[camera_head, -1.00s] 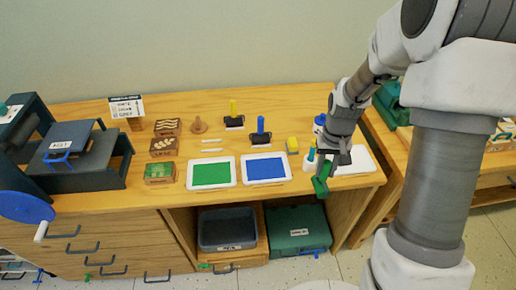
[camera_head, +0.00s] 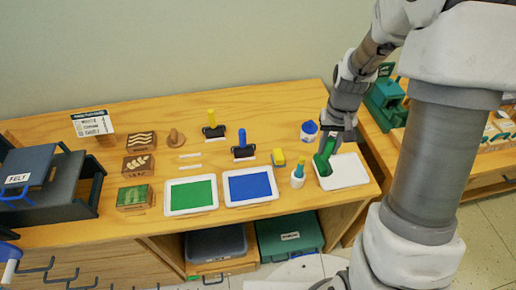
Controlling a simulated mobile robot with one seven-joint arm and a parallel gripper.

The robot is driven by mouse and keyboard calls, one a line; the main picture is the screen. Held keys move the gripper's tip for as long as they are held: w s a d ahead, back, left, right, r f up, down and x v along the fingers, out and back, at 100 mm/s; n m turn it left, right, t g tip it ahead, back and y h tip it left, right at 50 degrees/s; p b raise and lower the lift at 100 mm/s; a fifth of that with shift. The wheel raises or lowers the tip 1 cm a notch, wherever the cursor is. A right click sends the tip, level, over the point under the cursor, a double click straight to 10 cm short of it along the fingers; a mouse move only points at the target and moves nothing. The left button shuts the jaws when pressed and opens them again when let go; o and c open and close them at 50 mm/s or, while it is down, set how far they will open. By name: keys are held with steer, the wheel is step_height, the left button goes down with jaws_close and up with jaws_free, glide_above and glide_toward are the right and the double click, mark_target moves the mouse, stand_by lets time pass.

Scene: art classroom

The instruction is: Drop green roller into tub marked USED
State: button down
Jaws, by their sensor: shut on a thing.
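My gripper (camera_head: 331,141) is over the right end of the wooden bench, shut on the green roller (camera_head: 323,166). The roller hangs below the jaws in front of the white tray (camera_head: 349,173); I cannot tell whether it touches the tray. A dark grey tub (camera_head: 216,243) stands on the low shelf under the bench, left of a green lidded box (camera_head: 290,237). The box has a white label too small to read. I cannot read USED on either of them. My gripper is above and to the right of both.
A white cup (camera_head: 297,181) with a brush-like tool stands just left of the roller, and a blue-and-white jar (camera_head: 309,131) behind it. Green (camera_head: 190,194) and blue (camera_head: 250,186) ink trays lie further left. The bench top overhangs the shelf.

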steer(key=w+a+f+p, duration=0.2)
steer(key=w+a+f, duration=0.3)
steer(key=w+f, duration=0.5)
steer(key=shift+f, duration=0.5)
steer(key=shift+w+f, duration=0.1)
steer(key=shift+f, duration=0.15)
steer(key=c, duration=0.6)
jaws_free()
